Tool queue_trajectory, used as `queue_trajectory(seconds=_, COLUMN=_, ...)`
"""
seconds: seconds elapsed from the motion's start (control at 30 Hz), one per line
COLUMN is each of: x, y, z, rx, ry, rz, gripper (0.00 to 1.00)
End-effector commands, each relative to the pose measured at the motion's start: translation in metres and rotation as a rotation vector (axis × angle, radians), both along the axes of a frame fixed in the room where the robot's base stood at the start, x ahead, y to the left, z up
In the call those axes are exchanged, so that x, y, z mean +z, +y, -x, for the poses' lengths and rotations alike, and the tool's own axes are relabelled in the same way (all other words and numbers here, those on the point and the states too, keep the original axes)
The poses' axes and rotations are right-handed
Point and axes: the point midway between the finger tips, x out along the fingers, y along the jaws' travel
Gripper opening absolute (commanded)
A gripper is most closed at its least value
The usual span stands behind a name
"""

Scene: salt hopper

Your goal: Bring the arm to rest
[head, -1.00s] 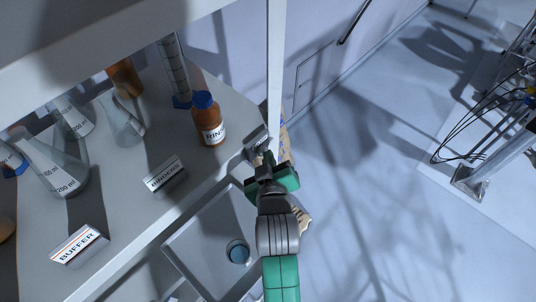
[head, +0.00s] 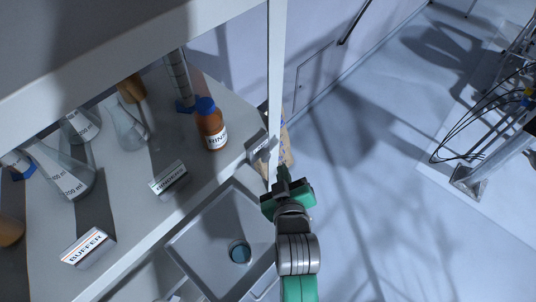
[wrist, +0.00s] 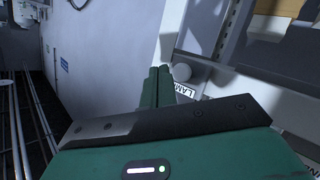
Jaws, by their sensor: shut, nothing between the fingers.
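My gripper (head: 284,174) is in the head view, to the right of the shelf's edge and beyond the grey tray. It is shut and empty. In the wrist view its green fingers (wrist: 156,88) lie together and point away from the camera. A white label with partly hidden letters "LAM" (wrist: 184,90) and a pale round knob (wrist: 182,72) show just beyond the fingers.
The shelf (head: 130,215) holds a brown bottle with a blue cap (head: 210,124), flasks (head: 66,170), a BUFFER sign (head: 88,247) and a second sign (head: 170,178). A grey tray (head: 190,245) with a small blue-bottomed vessel (head: 239,252) sits below. Open floor (head: 370,220) lies to the right.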

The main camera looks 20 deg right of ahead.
Motion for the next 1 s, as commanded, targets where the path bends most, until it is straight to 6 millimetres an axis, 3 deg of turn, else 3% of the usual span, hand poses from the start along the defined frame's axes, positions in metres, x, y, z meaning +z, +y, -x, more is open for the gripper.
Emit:
queue_trajectory(seconds=0.2, x=0.000, y=-0.008, z=0.015, rx=-0.001, ry=0.001, rz=0.001, gripper=0.00)
queue_trajectory(seconds=0.73, x=0.006, y=-0.007, z=0.014, rx=0.000, ry=-0.009, rz=-0.001, gripper=0.00)
queue_trajectory(seconds=0.77, x=0.014, y=-0.005, z=0.011, rx=0.002, ry=-0.022, rz=-0.005, gripper=0.00)
queue_trajectory(seconds=0.87, x=0.070, y=0.011, z=-0.002, rx=0.017, ry=-0.113, rz=-0.034, gripper=0.00)
queue_trajectory(seconds=1.0, x=0.193, y=0.049, z=-0.014, rx=0.060, ry=-0.316, rz=-0.110, gripper=0.00)
